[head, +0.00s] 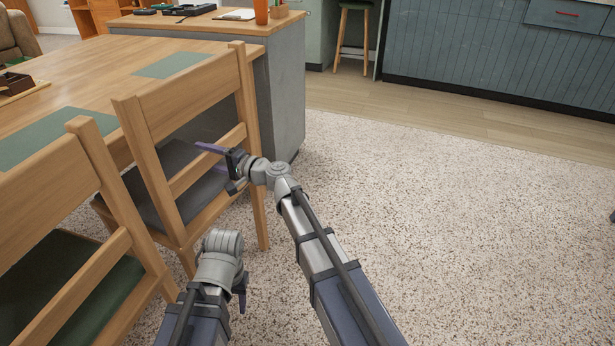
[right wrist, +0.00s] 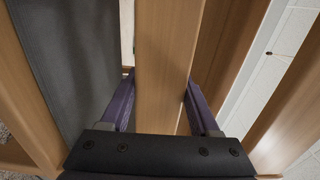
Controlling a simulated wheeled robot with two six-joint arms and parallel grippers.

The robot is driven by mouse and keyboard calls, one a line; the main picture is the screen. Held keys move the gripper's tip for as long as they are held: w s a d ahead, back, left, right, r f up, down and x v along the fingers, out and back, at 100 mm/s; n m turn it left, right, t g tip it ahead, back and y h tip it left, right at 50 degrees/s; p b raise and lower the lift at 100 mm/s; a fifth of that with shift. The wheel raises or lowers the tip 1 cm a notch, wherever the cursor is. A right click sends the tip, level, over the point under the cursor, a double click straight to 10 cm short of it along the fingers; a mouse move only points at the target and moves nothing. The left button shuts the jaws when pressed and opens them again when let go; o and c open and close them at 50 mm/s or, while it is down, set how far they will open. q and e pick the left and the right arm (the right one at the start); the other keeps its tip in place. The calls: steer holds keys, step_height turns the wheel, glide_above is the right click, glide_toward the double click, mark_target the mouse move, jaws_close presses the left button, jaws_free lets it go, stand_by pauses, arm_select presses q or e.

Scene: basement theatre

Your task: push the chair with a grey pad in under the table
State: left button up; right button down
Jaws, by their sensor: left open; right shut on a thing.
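The wooden chair (head: 187,96) with a grey pad (head: 150,196) stands at the table (head: 95,72), its backrest towards me and its seat partly beneath the tabletop edge. My right gripper (head: 222,167) is shut on the lower crossbar of its backrest. In the right wrist view the wooden crossbar (right wrist: 165,70) lies between the purple fingers, with the grey pad (right wrist: 68,60) to the left. My left gripper (head: 240,288) hangs low behind the chair, apart from it, open; its fingers are mostly hidden by its wrist.
A second wooden chair (head: 88,180) with a green pad (head: 65,280) stands close on the left. A grey cabinet (head: 277,95) with a wooden top stands just beyond the grey-padded chair. A stool (head: 352,35) is at the back. The speckled carpet (head: 450,220) on the right is clear.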

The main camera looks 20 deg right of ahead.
steer(key=shift+c, duration=0.4)
jaws_free()
steer(key=shift+d, duration=0.15)
steer(key=shift+s+d, duration=0.1)
steer(key=v, duration=1.1)
steer(key=shift+s+d, duration=0.25)
steer(key=shift+d, duration=0.1)
